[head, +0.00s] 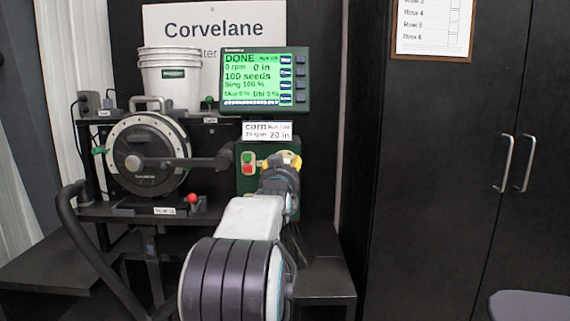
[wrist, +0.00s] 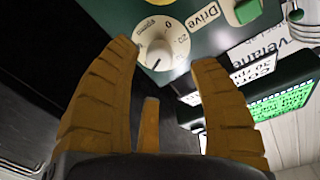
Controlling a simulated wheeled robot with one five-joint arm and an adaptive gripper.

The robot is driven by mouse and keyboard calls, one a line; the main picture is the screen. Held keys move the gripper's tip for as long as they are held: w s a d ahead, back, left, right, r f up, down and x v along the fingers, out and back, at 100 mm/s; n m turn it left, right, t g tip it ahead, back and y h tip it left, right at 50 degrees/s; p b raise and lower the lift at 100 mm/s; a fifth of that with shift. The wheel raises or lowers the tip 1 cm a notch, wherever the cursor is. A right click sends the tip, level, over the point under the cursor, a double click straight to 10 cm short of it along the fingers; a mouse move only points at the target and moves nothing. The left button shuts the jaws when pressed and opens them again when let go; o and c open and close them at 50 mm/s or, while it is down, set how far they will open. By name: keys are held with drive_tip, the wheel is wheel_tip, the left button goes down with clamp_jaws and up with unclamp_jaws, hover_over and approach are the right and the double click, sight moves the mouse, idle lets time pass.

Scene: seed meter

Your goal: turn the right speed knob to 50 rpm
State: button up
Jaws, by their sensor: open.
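The speed knob (wrist: 158,48) shows in the wrist view as a pale round dial with a dark centre, under the "Drive" label on the green control box. A 0 and other numbers are on its rim, some too small or cut off to read. Its pointer setting is unclear. My gripper (wrist: 166,60) is open, its two ochre fingers reaching toward the dial on either side. I cannot tell whether they touch it. In the head view my gripper (head: 289,161) is in front of the green box (head: 247,183) and hides the knob.
Green and red buttons (head: 247,163) are left of my gripper. The display (head: 264,80) above reads DONE, 0 rpm, 100 seeds. A seed disc unit (head: 125,134) with a handle stands left, a white bucket (head: 170,84) behind it. A black cabinet (head: 427,170) is at right.

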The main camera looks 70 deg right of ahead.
drive_tip(key=shift+p+x, duration=0.3)
drive_tip(key=shift+x, duration=2.15)
drive_tip(key=shift+c, duration=0.2)
drive_tip(key=shift+r, duration=0.15)
clamp_jaws()
